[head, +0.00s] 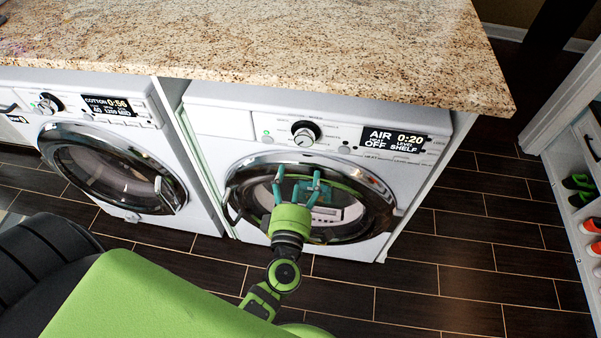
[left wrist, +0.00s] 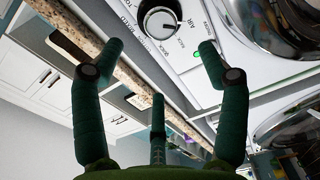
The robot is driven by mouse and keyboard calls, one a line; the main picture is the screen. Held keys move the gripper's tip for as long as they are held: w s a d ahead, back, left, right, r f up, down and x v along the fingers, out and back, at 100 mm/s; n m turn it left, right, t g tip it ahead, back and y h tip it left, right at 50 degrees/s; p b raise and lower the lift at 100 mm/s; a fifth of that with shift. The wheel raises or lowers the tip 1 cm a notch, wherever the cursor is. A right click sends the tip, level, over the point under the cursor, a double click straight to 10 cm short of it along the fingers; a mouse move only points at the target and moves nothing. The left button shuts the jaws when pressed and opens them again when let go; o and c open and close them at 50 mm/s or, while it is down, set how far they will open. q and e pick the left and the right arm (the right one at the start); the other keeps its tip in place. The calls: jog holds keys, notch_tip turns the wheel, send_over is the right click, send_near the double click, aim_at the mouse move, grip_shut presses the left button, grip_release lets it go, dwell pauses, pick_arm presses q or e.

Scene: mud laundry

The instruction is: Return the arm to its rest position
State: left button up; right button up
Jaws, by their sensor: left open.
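My left gripper (head: 298,184) is open and empty, in front of the round door (head: 380,206) of the right-hand machine in the head view. Its teal fingers point toward the machine and overlap the door in the picture; I cannot tell the exact gap. In the left wrist view the spread fingers of the gripper (left wrist: 160,48) hold nothing. Between and beyond them shows the machine's dial (left wrist: 161,18), with a lit green light beside it. The dial (head: 305,133) also shows in the head view, above the door. My right gripper is not in view.
A granite counter (head: 300,50) overhangs both machines. The left-hand machine (head: 115,165) stands beside the right one, its display lit. A shelf (head: 570,150) with shoes is at the far right. The dark tiled floor (head: 470,240) is clear right of the machines.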

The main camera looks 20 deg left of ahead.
pick_arm(q)
jog(key=shift+f, duration=0.15)
jog(key=s+d+f+m+g+h, duration=0.25)
jog(key=f+m, duration=0.25)
jog(key=f, duration=0.4)
jog(key=s+d+f+m+g+h+b, duration=0.15)
jog(key=s+f+m, duration=0.25)
jog(key=f, duration=0.5)
jog(key=s+d+f+m+g+h, duration=0.25)
jog(key=f+m, duration=0.25)
jog(key=f, duration=0.4)
jog(key=s+a+f+m+g, duration=0.3)
jog(key=s+f, duration=0.2)
jog(key=s, duration=0.3)
jog(key=s+a+f+m+g+y, duration=0.1)
jog(key=s+a+f+m+g, duration=0.1)
jog(key=s+f, duration=0.4)
jog(key=s+a+f+m+g, duration=0.3)
jog(key=s+a+f, duration=0.3)
jog(key=s, duration=0.6)
jog(key=shift+s+a+m+g+y, duration=0.25)
jog(key=shift+m+g+y, duration=0.1)
jog(key=shift+g, duration=0.4)
jog(key=shift+d, duration=0.15)
